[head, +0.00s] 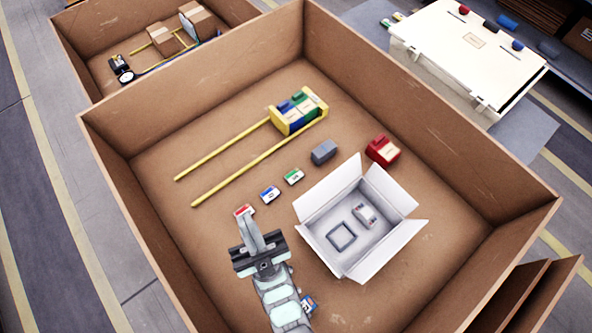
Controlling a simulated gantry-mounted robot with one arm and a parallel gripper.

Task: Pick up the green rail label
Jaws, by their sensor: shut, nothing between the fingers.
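A small white label block with a green marking (293,177) lies on the floor of the large cardboard box, just right of a similar block with a blue marking (270,194). A block with a red marking (243,211) lies farther left, close beyond my fingertips. My gripper (246,221) is shut and empty, below and left of the green-marked block and apart from it. Whether my fingertips touch the red-marked block cannot be told.
Two yellow rails (232,150) lead to a yellow carriage with blue and green parts (298,112). A grey block (324,152), a red block (382,150) and an open white carton (400,235) stand to the right. Cardboard walls (160,250) enclose the floor.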

